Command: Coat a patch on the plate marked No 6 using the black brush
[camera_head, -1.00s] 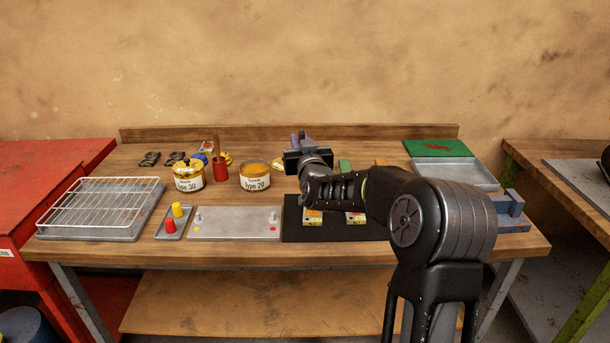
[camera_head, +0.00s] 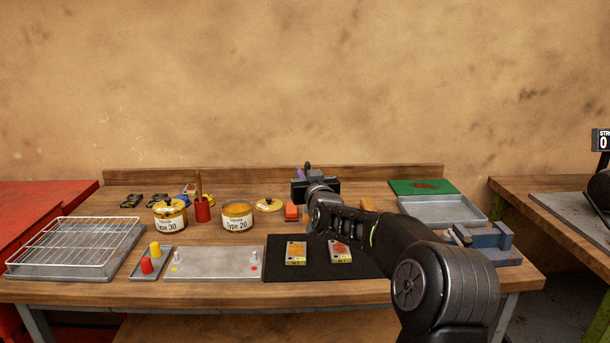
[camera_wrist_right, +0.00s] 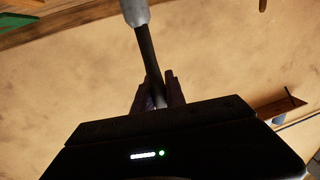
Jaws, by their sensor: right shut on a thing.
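My right gripper (camera_head: 310,174) is raised over the back middle of the bench. In the right wrist view the right gripper (camera_wrist_right: 160,90) is shut on the dark handle of a brush (camera_wrist_right: 148,48) with a grey metal collar; its bristles are out of view. Two small plates, one with a yellow-orange face (camera_head: 296,250) and one with a redder orange patch (camera_head: 340,249), lie on the black mat (camera_head: 282,270). Their number labels are too small to read surely. My arm hides the mat's right part. My left gripper is not in view.
An open Type 20 can (camera_head: 237,216) and a Type 30 can (camera_head: 170,215) stand left of the gripper, with a red brush pot (camera_head: 202,210) between. A wire rack (camera_head: 75,245) is far left. A grey tray (camera_head: 440,211) and blue vise (camera_head: 490,243) are right.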

